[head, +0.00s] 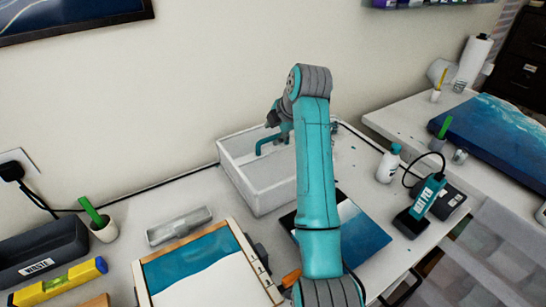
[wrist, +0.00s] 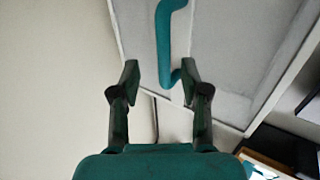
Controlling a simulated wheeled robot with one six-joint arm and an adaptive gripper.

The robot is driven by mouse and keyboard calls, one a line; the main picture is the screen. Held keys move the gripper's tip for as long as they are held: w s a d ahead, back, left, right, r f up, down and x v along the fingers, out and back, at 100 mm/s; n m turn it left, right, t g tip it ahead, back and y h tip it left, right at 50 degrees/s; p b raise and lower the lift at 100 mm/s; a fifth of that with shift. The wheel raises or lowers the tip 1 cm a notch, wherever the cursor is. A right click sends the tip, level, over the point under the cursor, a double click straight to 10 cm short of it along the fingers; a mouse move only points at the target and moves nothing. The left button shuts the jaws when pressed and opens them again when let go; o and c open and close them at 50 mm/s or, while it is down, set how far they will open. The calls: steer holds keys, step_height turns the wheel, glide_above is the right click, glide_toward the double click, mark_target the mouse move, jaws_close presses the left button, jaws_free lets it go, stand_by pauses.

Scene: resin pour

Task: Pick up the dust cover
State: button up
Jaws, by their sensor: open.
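The dust cover, which I take to be the pale, box-shaped piece (head: 246,188), stands on the bench against the wall, partly hidden behind my arm. A teal bar handle (head: 266,144) shows on it. In the wrist view, the pale cover (wrist: 215,50) fills much of the top, with the teal handle (wrist: 165,35) running down to a bend near the fingertips. My gripper (wrist: 160,76) is open and empty. The handle's lower end lies close to the right finger; I cannot tell whether they touch. In the head view my gripper is above the cover, mostly hidden.
A framed blue-and-white panel (head: 235,275) lies in front of the cover. A blue panel (head: 362,240) lies to its right.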

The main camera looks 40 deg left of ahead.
mark_target(273, 137)
steer(key=x, duration=0.4)
steer(key=shift+d+f, duration=0.1)
steer(key=shift+f, duration=0.25)
jaws_close()
